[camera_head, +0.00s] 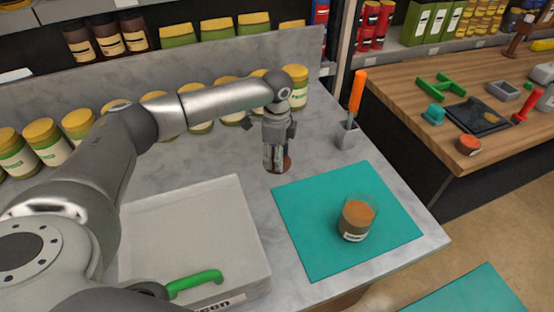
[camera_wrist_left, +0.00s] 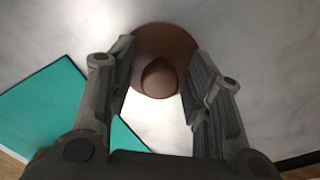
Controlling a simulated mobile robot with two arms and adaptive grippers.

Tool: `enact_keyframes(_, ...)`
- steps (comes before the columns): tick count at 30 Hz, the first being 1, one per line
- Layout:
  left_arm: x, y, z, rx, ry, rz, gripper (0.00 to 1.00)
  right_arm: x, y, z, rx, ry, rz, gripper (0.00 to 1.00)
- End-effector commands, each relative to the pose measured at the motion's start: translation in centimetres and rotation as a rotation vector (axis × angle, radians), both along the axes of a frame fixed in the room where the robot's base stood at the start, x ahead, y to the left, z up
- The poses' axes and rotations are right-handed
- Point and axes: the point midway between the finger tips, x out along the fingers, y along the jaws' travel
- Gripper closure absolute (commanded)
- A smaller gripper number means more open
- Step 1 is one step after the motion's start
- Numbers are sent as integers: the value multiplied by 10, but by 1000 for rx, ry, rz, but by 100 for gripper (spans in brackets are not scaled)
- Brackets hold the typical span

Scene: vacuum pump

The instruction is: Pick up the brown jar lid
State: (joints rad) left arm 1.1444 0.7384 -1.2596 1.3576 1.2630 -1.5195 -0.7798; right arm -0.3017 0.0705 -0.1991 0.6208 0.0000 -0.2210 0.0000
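My left gripper (camera_wrist_left: 160,95) is open and points down over the lid, one finger on each side of the knob. I cannot tell whether the fingers touch it. A glass jar (camera_head: 356,220) with brown contents stands on the teal mat (camera_head: 305,235). My right gripper is not in view.
A grey holder (camera_head: 347,135) with an orange-handled tool (camera_head: 357,92) stands right of the gripper. Several yellow-lidded jars (camera_head: 295,88) line the back. A wooden table (camera_head: 430,115) is at the right.

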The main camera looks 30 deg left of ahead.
Motion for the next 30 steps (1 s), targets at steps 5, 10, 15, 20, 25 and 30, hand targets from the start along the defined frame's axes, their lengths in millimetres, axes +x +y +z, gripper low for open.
enact_keyframes(5, 0, 0, 0, 0, 0, 0, 81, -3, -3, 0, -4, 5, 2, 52)
enact_keyframes(10, 0, 0, 0, 0, 0, 0, 86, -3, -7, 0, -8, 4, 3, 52)
enact_keyframes(15, 0, 0, 1, 0, 0, 0, 86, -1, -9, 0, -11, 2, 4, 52)
enact_keyframes(20, 0, 0, 6, -1, 0, 0, 86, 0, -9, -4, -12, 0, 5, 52)
enact_keyframes(25, 1, 0, 25, -2, -4, 0, 86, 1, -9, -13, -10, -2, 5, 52)
enact_keyframes(30, -14, -15, 54, -2, -4, -5, 86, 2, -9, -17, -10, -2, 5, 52)
